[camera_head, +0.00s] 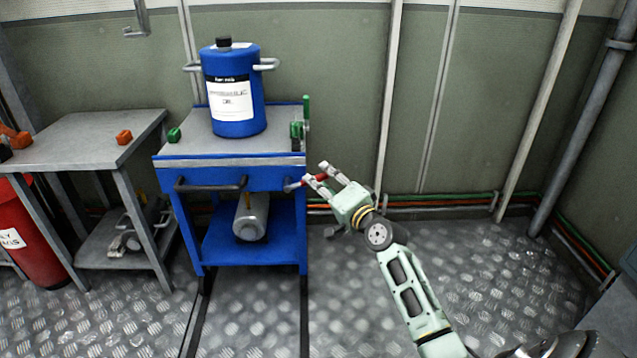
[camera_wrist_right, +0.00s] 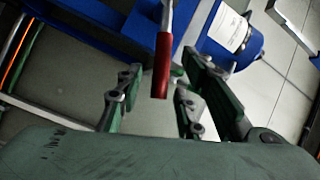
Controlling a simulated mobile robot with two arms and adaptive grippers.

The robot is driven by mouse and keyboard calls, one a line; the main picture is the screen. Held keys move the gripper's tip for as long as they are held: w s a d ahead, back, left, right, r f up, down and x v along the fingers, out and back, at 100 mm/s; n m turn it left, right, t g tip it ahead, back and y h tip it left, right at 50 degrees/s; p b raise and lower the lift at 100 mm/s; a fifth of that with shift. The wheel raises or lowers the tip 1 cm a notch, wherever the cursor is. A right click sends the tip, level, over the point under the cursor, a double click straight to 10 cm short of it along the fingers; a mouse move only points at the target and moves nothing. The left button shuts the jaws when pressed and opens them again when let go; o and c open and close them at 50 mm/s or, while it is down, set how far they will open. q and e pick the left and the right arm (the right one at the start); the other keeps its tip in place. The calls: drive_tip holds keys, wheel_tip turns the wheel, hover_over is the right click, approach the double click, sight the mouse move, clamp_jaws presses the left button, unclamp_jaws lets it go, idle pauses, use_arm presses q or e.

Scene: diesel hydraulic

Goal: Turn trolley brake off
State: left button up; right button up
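The blue trolley (camera_head: 229,178) stands against the wall in the head view. A lever with a red grip (camera_head: 321,177) and a grey shaft sticks out from its right front side; this is probably the brake. My right gripper (camera_head: 315,173) is open at the lever, beside the trolley's right front corner. In the right wrist view the red grip (camera_wrist_right: 162,68) lies between the two spread fingers (camera_wrist_right: 157,80), with gaps visible on both sides. I cannot tell whether any finger touches it. My left gripper is not in view.
A blue oil canister (camera_head: 232,95) stands on the trolley, with a metal cylinder (camera_head: 251,218) on its lower shelf. A grey table (camera_head: 90,135) and a red container (camera_head: 35,240) stand at left. Pipes (camera_head: 450,203) run along the wall. The floor at right is largely clear.

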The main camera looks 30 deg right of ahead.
drive_tip(key=shift+w, duration=1.15)
clamp_jaws()
